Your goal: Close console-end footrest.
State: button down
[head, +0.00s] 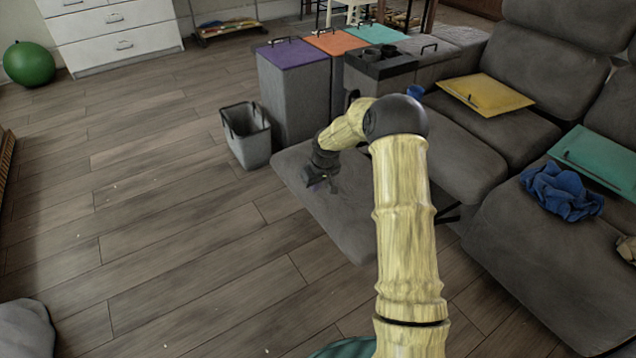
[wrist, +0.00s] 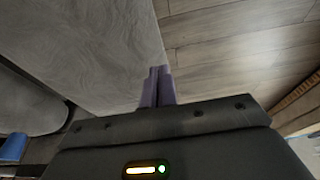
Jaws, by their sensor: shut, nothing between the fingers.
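The console-end footrest (head: 345,232) is a grey upholstered panel swung out in front of the sofa seat beside the console (head: 375,68). It sits well out over the floor, with a dark bracket behind its right side. In the wrist view the footrest (wrist: 95,45) fills the upper left. My gripper (head: 328,186) is shut and empty, over or at the footrest's outer left part. In the wrist view the shut purple fingers (wrist: 157,80) overlap the footrest near its edge with the floor. I cannot tell if they touch it.
A grey bin (head: 246,137) stands just left of the footrest. Storage boxes with purple, orange and teal lids (head: 292,54) stand beyond it. A blue cloth (head: 562,192) and a teal board (head: 598,160) lie on the right of the sofa. The wood floor at left is mostly clear.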

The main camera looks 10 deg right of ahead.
aim_at(313, 205)
jog(key=b+x, duration=0.1)
jog(key=x, duration=0.4)
jog(key=s+b+x, duration=0.1)
jog(key=x, duration=0.1)
jog(key=shift+w+d+f+b, duration=0.1)
jog(key=shift+d+f+b, duration=0.05)
jog(key=shift+f+b, duration=0.3)
jog(key=shift+f, duration=0.2)
